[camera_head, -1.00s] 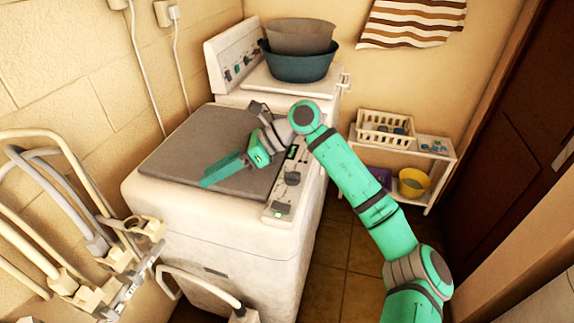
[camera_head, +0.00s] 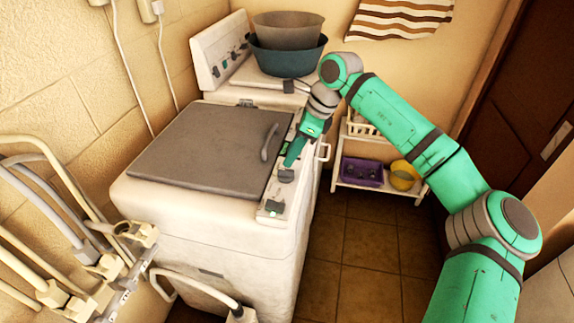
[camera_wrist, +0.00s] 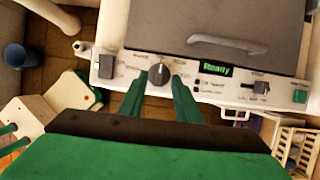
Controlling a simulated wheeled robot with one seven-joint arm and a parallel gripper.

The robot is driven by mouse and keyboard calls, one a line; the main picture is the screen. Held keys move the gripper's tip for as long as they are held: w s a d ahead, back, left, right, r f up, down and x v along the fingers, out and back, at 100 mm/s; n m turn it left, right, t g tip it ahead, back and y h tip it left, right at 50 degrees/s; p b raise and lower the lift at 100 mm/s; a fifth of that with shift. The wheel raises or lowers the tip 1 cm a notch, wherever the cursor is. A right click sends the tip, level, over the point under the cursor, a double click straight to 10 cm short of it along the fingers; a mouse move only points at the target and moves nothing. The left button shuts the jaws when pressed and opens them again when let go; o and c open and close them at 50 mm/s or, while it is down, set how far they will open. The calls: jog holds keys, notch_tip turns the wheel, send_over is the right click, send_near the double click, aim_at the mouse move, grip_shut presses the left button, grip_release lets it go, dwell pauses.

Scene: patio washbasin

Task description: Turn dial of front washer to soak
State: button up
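The front washer (camera_head: 215,220) is white with a grey lid (camera_head: 210,150), which is closed. Its round dark dial (camera_head: 287,175) is on the control panel along the lid's right side. In the wrist view the dial (camera_wrist: 158,73) has a light pointer mark facing roughly up. Labels around it are too small to read. The green display (camera_wrist: 215,68) beside it reads "Ready". My gripper (camera_wrist: 160,80) is open, with its two green fingertips just below and to either side of the dial, apparently apart from it. In the head view my gripper (camera_head: 290,163) is over the panel by the dial.
A grey lid handle (camera_wrist: 228,45) rises close to the panel. A slider switch (camera_wrist: 260,87) is right of the display. A second machine with stacked basins (camera_head: 290,55) stands behind. A shelf with a purple basket (camera_head: 362,172) is farther right. The tiled floor (camera_head: 365,255) is clear.

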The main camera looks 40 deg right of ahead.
aim_at(283, 169)
jog(key=shift+x, duration=2.9)
jog(key=shift+s+d, duration=0.1)
grip_shut()
